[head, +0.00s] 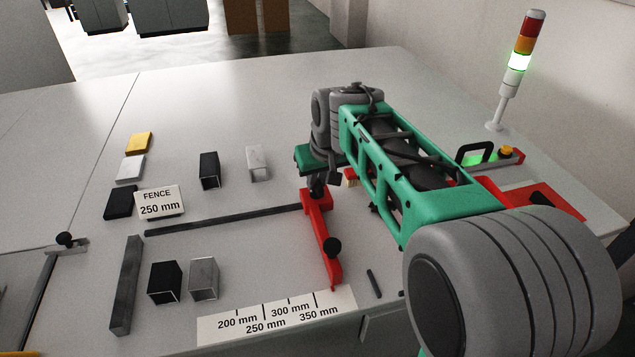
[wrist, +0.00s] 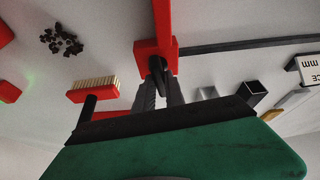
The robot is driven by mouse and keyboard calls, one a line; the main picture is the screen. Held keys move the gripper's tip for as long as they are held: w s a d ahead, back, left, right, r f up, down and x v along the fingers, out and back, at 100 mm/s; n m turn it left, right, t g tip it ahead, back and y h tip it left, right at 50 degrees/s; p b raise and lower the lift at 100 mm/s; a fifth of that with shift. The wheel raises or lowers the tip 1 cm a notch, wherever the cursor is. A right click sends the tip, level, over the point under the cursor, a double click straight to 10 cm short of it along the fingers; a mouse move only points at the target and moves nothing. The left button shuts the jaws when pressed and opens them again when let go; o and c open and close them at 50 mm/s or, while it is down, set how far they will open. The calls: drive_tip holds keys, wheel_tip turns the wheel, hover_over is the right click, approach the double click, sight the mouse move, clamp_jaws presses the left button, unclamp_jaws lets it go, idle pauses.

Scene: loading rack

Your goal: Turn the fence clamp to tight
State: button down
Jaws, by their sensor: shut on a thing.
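The fence clamp is a dark lever (wrist: 157,66) on the red block at the fence's far end. My gripper (wrist: 161,88) is shut on this lever, its two fingers on either side of it. In the head view my gripper (head: 318,184) is over the fence's far end, and my arm hides part of the table behind it. The lever's exact angle is hard to tell.
A sign (head: 159,202) reads "FENCE 250 mm". A scale plate (head: 277,317) lies at the front edge. Dark and pale blocks stand left of the fence. The wrist view shows a red brush (wrist: 95,89) and dark scraps (wrist: 62,40). A signal lamp (head: 519,62) glows green.

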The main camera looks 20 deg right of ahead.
drive_tip(key=shift+m, duration=0.5)
drive_tip(key=c, duration=1.4)
unclamp_jaws()
drive_tip(key=shift+r, duration=0.1)
drive_tip(key=v, duration=0.7)
drive_tip(key=shift+a+r+b, duration=0.2)
drive_tip(key=shift+r+b, duration=0.1)
drive_tip(key=shift+s, duration=0.15)
